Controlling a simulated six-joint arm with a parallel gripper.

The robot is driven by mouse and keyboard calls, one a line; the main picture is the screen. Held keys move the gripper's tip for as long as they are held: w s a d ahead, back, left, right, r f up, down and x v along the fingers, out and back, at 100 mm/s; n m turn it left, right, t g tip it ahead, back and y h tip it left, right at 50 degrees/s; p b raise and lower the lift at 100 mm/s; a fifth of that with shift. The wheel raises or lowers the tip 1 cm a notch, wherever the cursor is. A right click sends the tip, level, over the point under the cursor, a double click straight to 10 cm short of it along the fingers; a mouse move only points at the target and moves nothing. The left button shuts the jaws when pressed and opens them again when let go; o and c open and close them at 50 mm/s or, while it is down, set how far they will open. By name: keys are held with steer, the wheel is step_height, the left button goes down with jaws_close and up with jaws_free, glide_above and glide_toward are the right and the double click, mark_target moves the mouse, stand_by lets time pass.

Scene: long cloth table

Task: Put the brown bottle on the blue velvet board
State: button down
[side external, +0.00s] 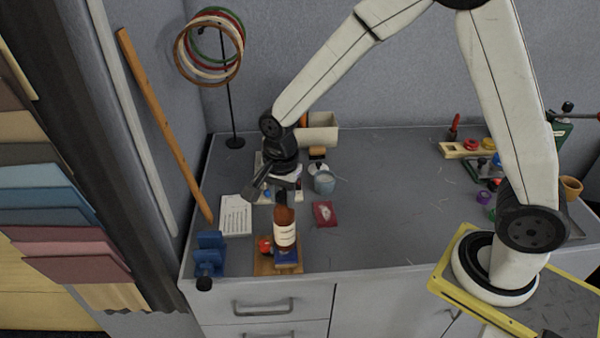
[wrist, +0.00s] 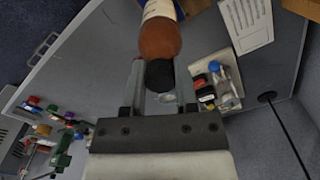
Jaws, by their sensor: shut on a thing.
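The brown bottle (side external: 285,231), with a white label, hangs roughly upright below my gripper (side external: 284,194) in the side view. My gripper is shut on its dark neck end. In the wrist view the bottle (wrist: 160,38) runs away from between the fingers (wrist: 159,78), its black cap nearest me. A small blue board (side external: 287,262), which looks like the blue velvet board, lies on a wooden tray (side external: 262,270) at the table's front edge. The bottle's base is just above or on the blue board. I cannot tell whether they touch.
A red round thing (side external: 265,246) sits beside the bottle on the tray. A blue stand (side external: 209,252) is to the left, with a white printed card (side external: 236,215) behind it. A red packet (side external: 325,213) and a grey-blue cup (side external: 324,182) are to the right. The table's centre right is clear.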

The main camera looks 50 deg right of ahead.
steer(key=shift+f, duration=0.2)
steer(key=shift+c, duration=1.5)
jaws_free()
steer(key=shift+r, duration=3.9)
steer(key=shift+s+d+f+n, duration=0.2)
steer(key=shift+s+d+n, duration=0.3)
steer(key=shift+n, duration=0.2)
steer(key=s+d+f+n+t, duration=0.2)
steer(key=s+d+f+n, duration=0.2)
steer(key=s+d+n, duration=0.3)
steer(key=shift+s+n+t, duration=0.3)
steer(key=shift+s+n, duration=1.3)
steer(key=shift+n, duration=1.4)
